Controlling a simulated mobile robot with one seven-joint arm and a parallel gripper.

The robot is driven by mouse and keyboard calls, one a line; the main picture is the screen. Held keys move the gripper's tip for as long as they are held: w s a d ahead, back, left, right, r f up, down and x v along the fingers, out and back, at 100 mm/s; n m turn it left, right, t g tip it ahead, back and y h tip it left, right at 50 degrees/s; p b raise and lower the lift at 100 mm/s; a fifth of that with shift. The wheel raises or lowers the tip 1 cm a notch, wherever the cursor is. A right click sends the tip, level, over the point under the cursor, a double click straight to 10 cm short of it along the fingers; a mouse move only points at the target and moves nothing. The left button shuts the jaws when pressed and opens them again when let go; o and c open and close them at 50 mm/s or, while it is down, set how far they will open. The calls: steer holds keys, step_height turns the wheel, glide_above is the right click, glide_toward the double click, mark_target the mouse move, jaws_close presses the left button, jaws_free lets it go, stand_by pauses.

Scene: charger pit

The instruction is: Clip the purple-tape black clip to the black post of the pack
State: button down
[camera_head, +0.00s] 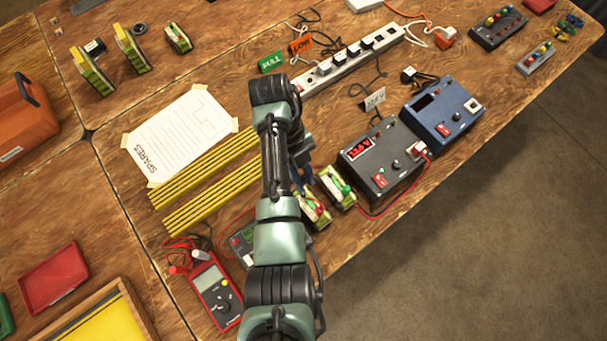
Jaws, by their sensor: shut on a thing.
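Two green-and-cream battery packs stand side by side near the table's front edge. The left pack (317,213) is partly behind my arm and has a red piece on top. The right pack (340,186) has green and red pieces on top. My gripper (304,174) points down just above and behind the left pack, mostly hidden by my arm. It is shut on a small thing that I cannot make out. I cannot make out purple tape or a black post, and cannot tell whether the held thing touches a pack.
A black charger box (372,165) with a red display and a blue box (440,112) stand to the right. A red wire runs from the black box toward the packs. A grey meter (240,243), a red multimeter (213,290) and yellow strips (200,170) lie left.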

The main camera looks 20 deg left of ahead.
steer(key=shift+f+b, duration=2.4)
steer(key=shift+f, duration=0.85)
steer(key=shift+f, duration=0.2)
steer(key=c, duration=0.7)
jaws_free()
steer(key=shift+c, duration=0.2)
steer(key=shift+o, duration=1.1)
steer(key=shift+r, duration=0.1)
steer(key=shift+r+p, duration=3.7)
steer(key=shift+p, duration=0.1)
